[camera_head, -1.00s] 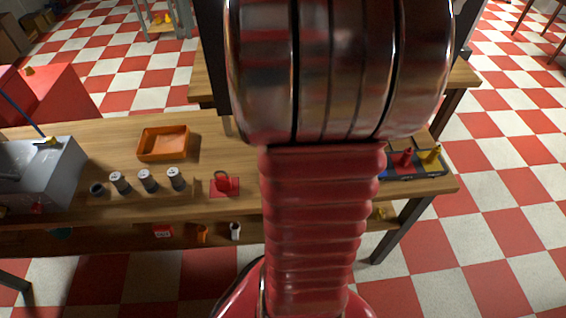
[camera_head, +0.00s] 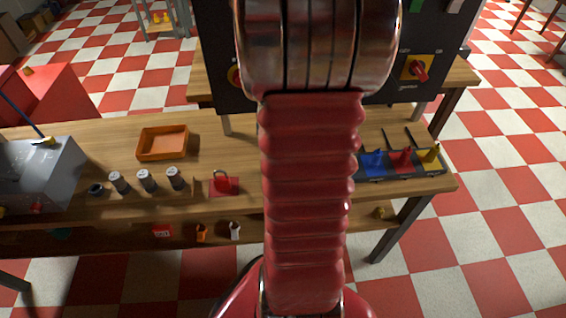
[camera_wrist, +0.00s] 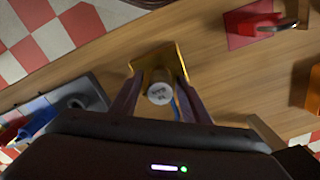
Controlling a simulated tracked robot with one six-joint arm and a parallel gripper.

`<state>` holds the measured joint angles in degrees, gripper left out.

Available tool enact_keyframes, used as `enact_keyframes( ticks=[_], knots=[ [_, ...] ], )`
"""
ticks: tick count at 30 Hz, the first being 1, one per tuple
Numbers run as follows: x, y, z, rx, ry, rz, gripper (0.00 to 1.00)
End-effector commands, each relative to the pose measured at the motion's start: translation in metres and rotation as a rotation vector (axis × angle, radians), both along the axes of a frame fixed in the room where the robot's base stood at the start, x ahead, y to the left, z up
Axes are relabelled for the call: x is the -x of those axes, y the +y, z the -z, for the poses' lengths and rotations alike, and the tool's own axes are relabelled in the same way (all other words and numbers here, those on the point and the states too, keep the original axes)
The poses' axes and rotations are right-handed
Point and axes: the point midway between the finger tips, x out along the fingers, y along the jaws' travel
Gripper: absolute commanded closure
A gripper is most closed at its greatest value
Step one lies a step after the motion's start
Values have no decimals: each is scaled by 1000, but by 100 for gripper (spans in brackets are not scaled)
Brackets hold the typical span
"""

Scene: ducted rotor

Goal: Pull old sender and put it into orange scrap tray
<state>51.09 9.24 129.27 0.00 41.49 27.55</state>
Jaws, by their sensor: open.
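In the wrist view a short grey cylinder with a white labelled top (camera_wrist: 160,92), apparently the old sender, stands on a yellow plate (camera_wrist: 172,54). My gripper (camera_wrist: 158,82) is open, with one finger on each side of the cylinder; I cannot tell whether they touch it. Something thin and blue shows beside the cylinder. In the head view my arm hides the cylinder and my gripper. The orange scrap tray (camera_head: 160,156) lies on the bench left of my arm and looks empty. Its edge also shows at the right of the wrist view (camera_wrist: 314,92).
Several small canisters (camera_head: 146,180) stand in a row in front of the tray. A red padlock on a red plate (camera_head: 225,185) lies right of them. A rack with blue, red and yellow pieces (camera_head: 400,165) is at right. A dark panel (camera_head: 418,70) stands behind.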

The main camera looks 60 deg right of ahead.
Motion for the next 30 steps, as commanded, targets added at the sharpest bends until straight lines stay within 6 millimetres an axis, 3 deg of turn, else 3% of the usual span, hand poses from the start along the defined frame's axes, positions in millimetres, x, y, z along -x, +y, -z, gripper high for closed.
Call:
enact_keyframes(
  ticks=[27, 30],
  knots=[
    [0, 0, 0, 0, 0, 1, 58],
    [0, 0, 0, 0, 0, 1, 65]
  ],
)
